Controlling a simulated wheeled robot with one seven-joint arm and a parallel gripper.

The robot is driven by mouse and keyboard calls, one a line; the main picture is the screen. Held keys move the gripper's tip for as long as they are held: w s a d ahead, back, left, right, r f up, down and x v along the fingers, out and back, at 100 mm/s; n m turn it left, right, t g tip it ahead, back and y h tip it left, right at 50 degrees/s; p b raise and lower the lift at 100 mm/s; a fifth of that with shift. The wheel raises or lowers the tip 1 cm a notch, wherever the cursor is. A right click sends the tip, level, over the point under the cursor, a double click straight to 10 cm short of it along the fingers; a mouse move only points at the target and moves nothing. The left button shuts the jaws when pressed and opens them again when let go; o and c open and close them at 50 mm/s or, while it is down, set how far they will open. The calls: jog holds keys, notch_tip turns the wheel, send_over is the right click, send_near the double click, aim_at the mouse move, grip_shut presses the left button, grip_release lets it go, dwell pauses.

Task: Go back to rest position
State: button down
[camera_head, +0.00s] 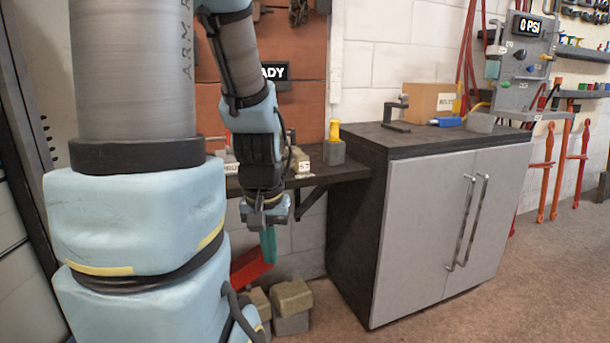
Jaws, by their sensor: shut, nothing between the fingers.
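My arm reaches down from the top of the view, and my gripper (265,218) points downward at its end. It hangs in front of the dark wall shelf (345,172), left of the grey cabinet (440,220). The fingers are small in view and look closed, with no object seen held between them. A narrow teal piece (268,246) shows right below the gripper; I cannot tell whether it is part of the gripper or behind it.
On the shelf stands a grey block with a yellow cylinder (334,131). A cardboard box (430,102) and a dark clamp-like stand (397,115) are on the cabinet. Blocks (291,300) and a red item (250,267) lie low below the gripper.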

notch_tip(320, 180, up, 18)
jog(key=p, duration=1.5)
jog(key=shift+p, duration=0.3)
jog(key=shift+f, duration=0.1)
